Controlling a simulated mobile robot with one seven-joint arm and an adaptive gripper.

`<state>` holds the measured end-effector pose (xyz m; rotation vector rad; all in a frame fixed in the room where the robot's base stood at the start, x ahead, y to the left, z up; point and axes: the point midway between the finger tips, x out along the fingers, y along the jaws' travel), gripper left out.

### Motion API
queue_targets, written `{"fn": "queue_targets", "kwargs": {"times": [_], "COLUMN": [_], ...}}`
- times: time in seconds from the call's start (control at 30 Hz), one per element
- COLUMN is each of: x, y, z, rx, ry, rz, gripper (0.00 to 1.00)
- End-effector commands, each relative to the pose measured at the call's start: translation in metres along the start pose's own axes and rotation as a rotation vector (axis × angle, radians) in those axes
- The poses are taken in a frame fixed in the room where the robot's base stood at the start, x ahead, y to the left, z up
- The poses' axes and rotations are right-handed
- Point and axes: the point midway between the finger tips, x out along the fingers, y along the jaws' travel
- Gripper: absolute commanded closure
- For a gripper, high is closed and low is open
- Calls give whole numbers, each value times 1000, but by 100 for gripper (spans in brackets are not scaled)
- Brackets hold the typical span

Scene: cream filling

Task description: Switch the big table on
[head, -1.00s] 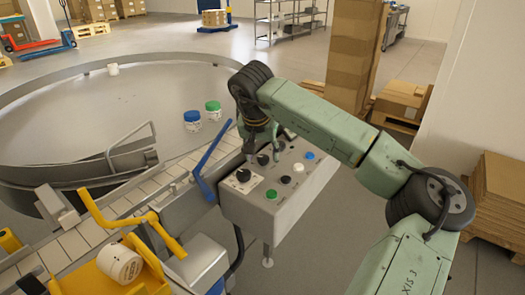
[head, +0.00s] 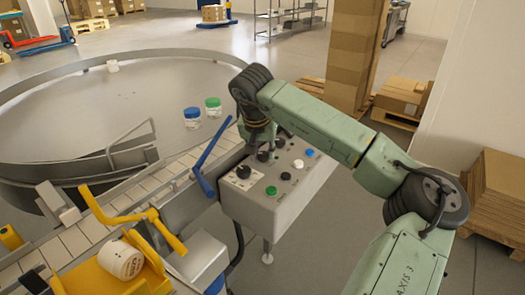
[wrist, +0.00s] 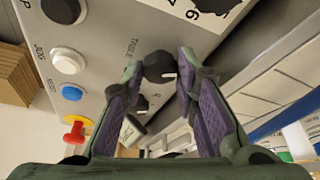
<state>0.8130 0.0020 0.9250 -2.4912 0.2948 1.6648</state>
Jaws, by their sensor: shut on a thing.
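The grey control box (head: 275,205) stands beside the conveyor, in front of the big round table (head: 75,110). In the wrist view its panel carries a black rotary knob (wrist: 158,66) beside the lettering "TABLE", with a small white mark on its edge. My gripper (wrist: 161,70) has its two purple-padded fingers on either side of this knob and is shut on it. In the head view my gripper (head: 258,140) is over the panel's far side, and my wrist partly hides the knobs there.
Other controls include a green button (head: 271,191), a blue button (wrist: 72,93), a white button (wrist: 68,60) and a red-and-yellow knob (wrist: 75,130). A blue lever (head: 210,160) rises just left of the box. Blue-lidded (head: 192,118) and green-lidded (head: 213,107) jars stand on the table.

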Motion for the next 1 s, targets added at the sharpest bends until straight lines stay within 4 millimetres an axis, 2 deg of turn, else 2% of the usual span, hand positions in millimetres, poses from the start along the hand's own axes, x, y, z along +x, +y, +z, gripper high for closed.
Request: {"fn": "queue_targets", "kwargs": {"times": [0.17,0.53,1.0], "x": [0,1,0], "y": [0,-1,-4], "z": [0,0,-1], "rx": [0,61,416], "ry": [0,2,4], "rz": [0,28,175], "gripper": [100,100,100]}}
